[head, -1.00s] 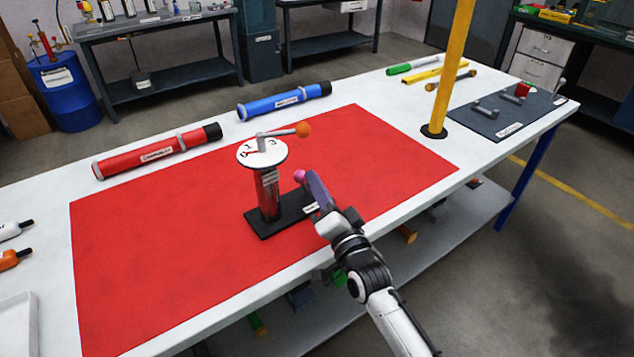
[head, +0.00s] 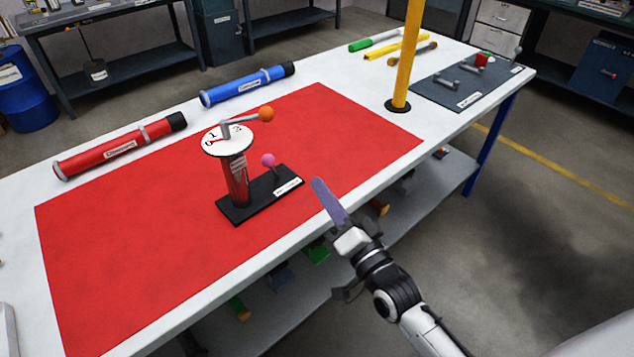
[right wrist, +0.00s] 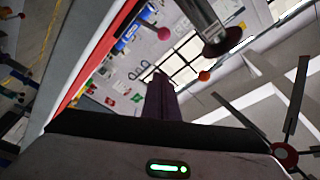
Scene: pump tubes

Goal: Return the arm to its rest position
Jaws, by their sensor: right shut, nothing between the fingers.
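My right gripper (head: 318,183) is shut and empty at the front edge of the table, to the right of the pump stand. It also shows in the right wrist view (right wrist: 158,80). The pump stand has a red cylinder (head: 237,180) upright on a black base (head: 240,212). A white numbered dial (head: 227,139) tops it, with a crank ending in an orange knob (head: 266,114). A pink knob (head: 268,159) stands on the base. The gripper is apart from all of these. My left gripper is not in view.
The stand rests on a red mat (head: 120,240) on a white table (head: 350,105). A red tube (head: 110,152) and a blue tube (head: 245,87) lie behind the mat. A yellow post (head: 408,55) and a dark tool board (head: 440,92) are at the right. Open floor lies right of the table.

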